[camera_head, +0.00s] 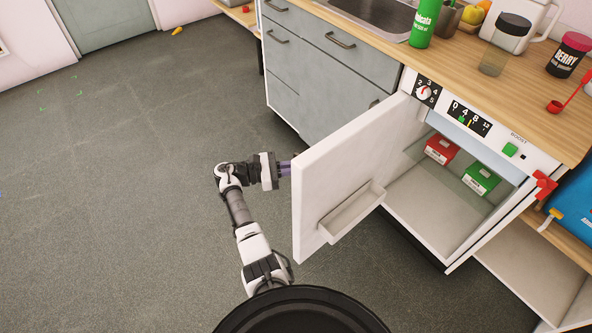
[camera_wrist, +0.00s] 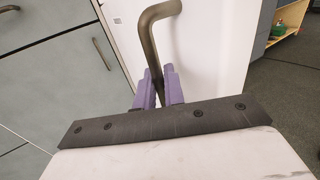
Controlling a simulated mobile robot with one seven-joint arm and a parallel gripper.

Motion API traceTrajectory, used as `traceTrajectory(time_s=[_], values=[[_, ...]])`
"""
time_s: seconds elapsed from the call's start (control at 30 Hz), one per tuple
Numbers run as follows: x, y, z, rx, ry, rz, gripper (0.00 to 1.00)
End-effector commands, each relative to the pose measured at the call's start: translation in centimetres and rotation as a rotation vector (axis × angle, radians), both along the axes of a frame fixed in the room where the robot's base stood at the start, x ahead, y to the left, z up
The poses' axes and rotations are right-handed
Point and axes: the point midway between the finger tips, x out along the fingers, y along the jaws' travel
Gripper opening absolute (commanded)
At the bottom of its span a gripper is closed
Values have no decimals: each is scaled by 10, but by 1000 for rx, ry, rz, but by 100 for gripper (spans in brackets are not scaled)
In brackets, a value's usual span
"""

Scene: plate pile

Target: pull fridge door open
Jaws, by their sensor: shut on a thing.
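The white fridge door (camera_head: 325,190) stands wide open in the head view, swung out from the counter, with a shelf bin (camera_head: 350,210) on its inner face. The fridge interior (camera_head: 425,205) shows, with a red box (camera_head: 441,150) and a green box (camera_head: 480,180) inside. My gripper (camera_head: 288,167) is at the door's outer side, and the handle is hidden there in the head view. In the wrist view the purple fingers (camera_wrist: 160,88) are shut around the lower part of the curved metal handle (camera_wrist: 152,40) on the white door (camera_wrist: 215,40).
Grey drawers and cabinets (camera_head: 320,80) stand left of the fridge under a wooden counter (camera_head: 510,90) with a sink, a green bottle and jars. Open shelving (camera_head: 540,275) and a blue item (camera_head: 572,205) are at the right.

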Motion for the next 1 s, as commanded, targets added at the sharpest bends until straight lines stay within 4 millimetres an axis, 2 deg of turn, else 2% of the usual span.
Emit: traceTrajectory(time_s=[0.5, 0.53, 0.63, 0.87, 1.0], values=[[1, 0, 0, 0, 0, -7, 0], [1, 0, 0, 0, 0, -7, 13], [1, 0, 0, 0, 0, -7, 25], [1, 1, 0, 0, 0, -7, 25], [-1, 11, -1, 0, 0, -5, 25]])
